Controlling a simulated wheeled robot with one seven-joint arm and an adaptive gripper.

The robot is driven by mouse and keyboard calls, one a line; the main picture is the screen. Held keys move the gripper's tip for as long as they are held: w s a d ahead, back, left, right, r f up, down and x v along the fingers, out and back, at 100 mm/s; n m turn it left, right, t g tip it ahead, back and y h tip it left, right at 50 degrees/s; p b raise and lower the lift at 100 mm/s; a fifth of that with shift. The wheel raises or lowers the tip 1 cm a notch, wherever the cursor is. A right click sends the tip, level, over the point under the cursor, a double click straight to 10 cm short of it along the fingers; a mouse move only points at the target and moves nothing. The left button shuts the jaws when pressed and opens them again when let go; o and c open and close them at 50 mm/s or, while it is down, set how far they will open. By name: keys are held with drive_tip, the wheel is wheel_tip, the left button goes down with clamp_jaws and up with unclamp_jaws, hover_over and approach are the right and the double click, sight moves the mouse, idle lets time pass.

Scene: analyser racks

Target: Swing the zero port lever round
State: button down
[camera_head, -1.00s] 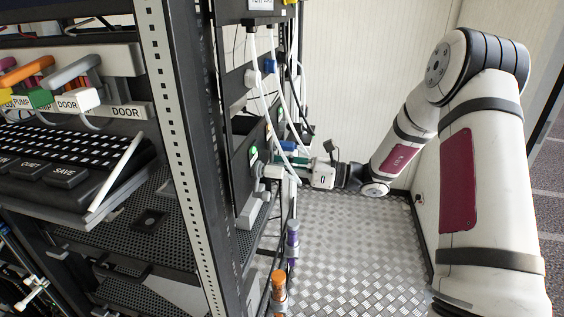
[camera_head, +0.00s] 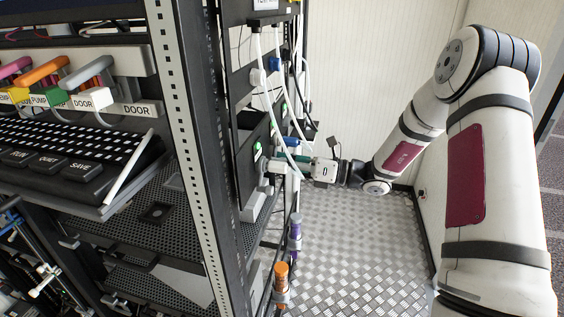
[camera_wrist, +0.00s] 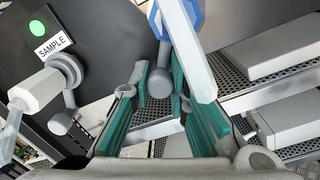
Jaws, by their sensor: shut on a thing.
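My gripper (camera_wrist: 161,92) has teal-padded fingers on both sides of a grey lever (camera_wrist: 160,80) with a rounded end in the wrist view, and is shut on it. This lever hangs below a fitting with a blue hexagonal collar (camera_wrist: 190,12). I see no label for this port. A white tube slants down from the collar, in front of the right finger. Left of it, a port labelled SAMPLE (camera_wrist: 53,46) has a white fitting (camera_wrist: 35,92) and its own grey lever (camera_wrist: 63,121). In the head view my gripper (camera_head: 290,163) reaches the rack's side, but the lever is too small to make out.
The rack (camera_head: 188,150) fills the left, with a keyboard (camera_head: 80,155) and coloured cable plugs. White tubes (camera_head: 268,90) hang close by the gripper. An orange-capped bottle (camera_head: 281,272) and a purple one (camera_head: 295,232) stand below. Patterned metal floor (camera_head: 355,245) is clear at right.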

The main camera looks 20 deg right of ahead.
drive_tip(key=c, duration=1.5)
unclamp_jaws()
drive_tip(key=v, duration=1.2)
